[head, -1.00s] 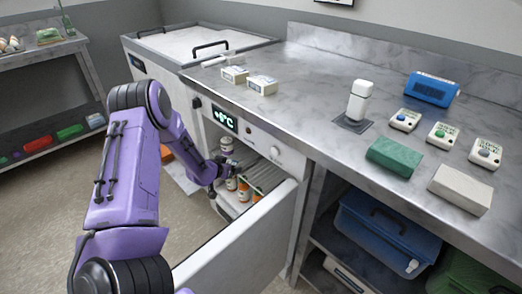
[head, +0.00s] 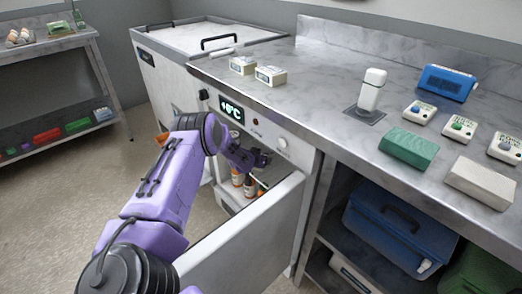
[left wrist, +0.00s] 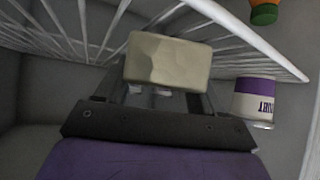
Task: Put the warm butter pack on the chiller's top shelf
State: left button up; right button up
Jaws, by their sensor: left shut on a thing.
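My left gripper (head: 256,159) is inside the open chiller (head: 268,128) under the counter. In the left wrist view my left gripper (left wrist: 165,90) is shut on a pale beige block, the butter pack (left wrist: 168,58). White wire shelf bars (left wrist: 225,28) run behind and beside the pack; I cannot tell whether it touches them or which shelf this is. The pack is hidden in the head view. The right gripper is not in view.
A purple-and-white tub (left wrist: 255,98) stands right of the pack. Orange-labelled bottles (head: 237,176) stand below the gripper. The open chiller front (head: 245,232) is close to my arm. Two small packs (head: 270,76) and a green box (head: 409,148) sit on the counter.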

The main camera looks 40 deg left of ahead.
pick_arm(q)
jog(key=shift+w+f, duration=0.25)
jog(key=shift+r, duration=0.15)
jog(key=o, duration=1.3)
jog(key=shift+f, duration=0.2)
jog(key=shift+s, duration=0.1)
jog(key=shift+r, duration=0.1)
jog(key=shift+r, duration=0.3)
jog(key=shift+p+v, duration=1.9)
jog(key=shift+v, duration=3.95)
